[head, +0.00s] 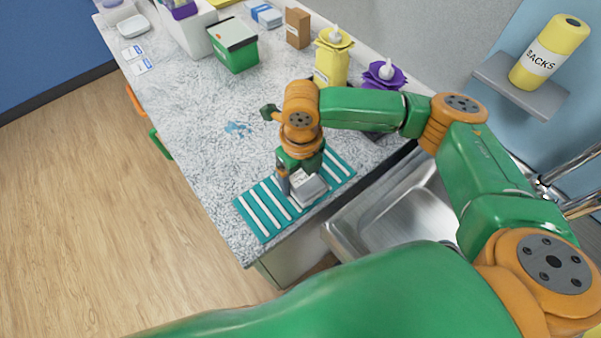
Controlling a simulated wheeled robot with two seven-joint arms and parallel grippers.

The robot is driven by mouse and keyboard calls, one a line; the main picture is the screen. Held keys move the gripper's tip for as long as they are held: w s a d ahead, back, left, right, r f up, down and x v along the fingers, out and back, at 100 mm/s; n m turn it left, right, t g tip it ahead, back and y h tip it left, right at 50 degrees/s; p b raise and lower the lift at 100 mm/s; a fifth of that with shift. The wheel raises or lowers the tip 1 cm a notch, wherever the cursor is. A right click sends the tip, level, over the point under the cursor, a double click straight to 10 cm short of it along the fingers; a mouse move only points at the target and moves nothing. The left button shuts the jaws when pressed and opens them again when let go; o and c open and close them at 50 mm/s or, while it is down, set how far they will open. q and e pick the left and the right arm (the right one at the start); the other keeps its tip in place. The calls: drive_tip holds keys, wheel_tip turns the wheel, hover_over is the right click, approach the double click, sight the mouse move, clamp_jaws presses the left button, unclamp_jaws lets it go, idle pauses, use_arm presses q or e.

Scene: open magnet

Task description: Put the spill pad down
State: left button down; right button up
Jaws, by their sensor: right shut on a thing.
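The spill pad (310,189) is a small pale grey block in the head view. My right gripper (299,185) points down over the teal and white striped mat (262,213) at the near end of the counter and is shut on the pad. The pad is low over the mat; I cannot tell whether it touches it. The gripper's fingers hide part of the pad. My left gripper is not in view.
A blue spill (238,129) lies on the speckled counter (190,105). The steel sink (385,215) is right of the mat.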

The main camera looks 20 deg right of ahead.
sight(301, 177)
drive_tip(key=shift+f, duration=0.15)
drive_tip(key=shift+s+f, duration=0.2)
drive_tip(key=shift+s, duration=0.05)
drive_tip(key=o, duration=1)
drive_tip(key=shift+s+f, duration=0.1)
drive_tip(key=r, duration=0.8)
drive_tip(key=r+b, duration=0.1)
drive_tip(key=r, duration=0.4)
drive_tip(key=shift+w, duration=0.35)
